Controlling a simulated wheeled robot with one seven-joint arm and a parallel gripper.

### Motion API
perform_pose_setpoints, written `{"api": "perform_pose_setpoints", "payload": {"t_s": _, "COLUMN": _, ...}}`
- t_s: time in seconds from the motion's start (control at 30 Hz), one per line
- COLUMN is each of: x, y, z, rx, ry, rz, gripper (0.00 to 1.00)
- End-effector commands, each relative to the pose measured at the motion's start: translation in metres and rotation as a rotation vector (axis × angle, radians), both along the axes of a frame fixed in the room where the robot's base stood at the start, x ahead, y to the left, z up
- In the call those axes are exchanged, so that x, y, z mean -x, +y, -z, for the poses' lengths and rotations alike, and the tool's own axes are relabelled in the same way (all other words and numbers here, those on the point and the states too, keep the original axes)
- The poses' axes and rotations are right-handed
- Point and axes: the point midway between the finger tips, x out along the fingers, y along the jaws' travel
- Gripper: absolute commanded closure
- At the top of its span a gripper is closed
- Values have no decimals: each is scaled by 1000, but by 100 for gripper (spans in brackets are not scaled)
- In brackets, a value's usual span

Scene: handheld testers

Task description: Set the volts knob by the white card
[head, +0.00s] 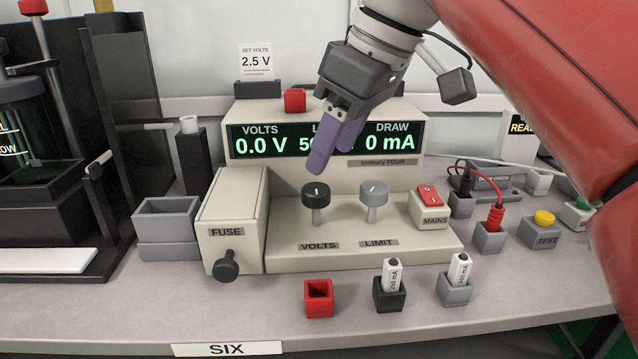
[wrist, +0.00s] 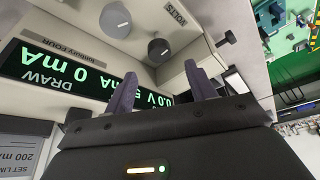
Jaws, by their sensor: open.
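The volts knob (head: 316,195) is black, on a thin stem above the VOLTS label, its white mark pointing toward the display. The wrist view shows it (wrist: 158,50) beyond my fingertips. The white card (head: 256,62) reads "SET VOLTS 2.5 V" and stands behind the power supply (head: 285,245). The display (head: 262,143) reads 0.0 V and 0 mA; my fingers partly cover its middle reading. My gripper (head: 328,160) has purple fingers, open and empty, above and behind the volts knob, apart from it. It also shows in the wrist view (wrist: 162,92).
The grey limit knob (head: 373,193) stands close right of the volts knob, then the red mains switch (head: 427,195). A fuse box (head: 233,215) is left. Small holders, including a red one (head: 318,298), stand in front. Another card (wrist: 20,148) reads 200 mA.

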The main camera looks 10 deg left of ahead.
Motion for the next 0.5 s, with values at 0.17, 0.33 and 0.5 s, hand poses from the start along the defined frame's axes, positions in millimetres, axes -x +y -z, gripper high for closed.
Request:
{"api": "perform_pose_setpoints", "payload": {"t_s": 0.17, "x": -4, "y": 10, "z": 32, "rx": 2, "ry": 1, "rz": 2, "gripper": 44}}
{"api": "perform_pose_setpoints", "payload": {"t_s": 0.33, "x": -7, "y": 18, "z": 50, "rx": 0, "ry": -1, "rz": 4, "gripper": 44}}
{"api": "perform_pose_setpoints", "payload": {"t_s": 0.5, "x": -8, "y": 21, "z": 56, "rx": 0, "ry": 0, "rz": 4, "gripper": 44}}
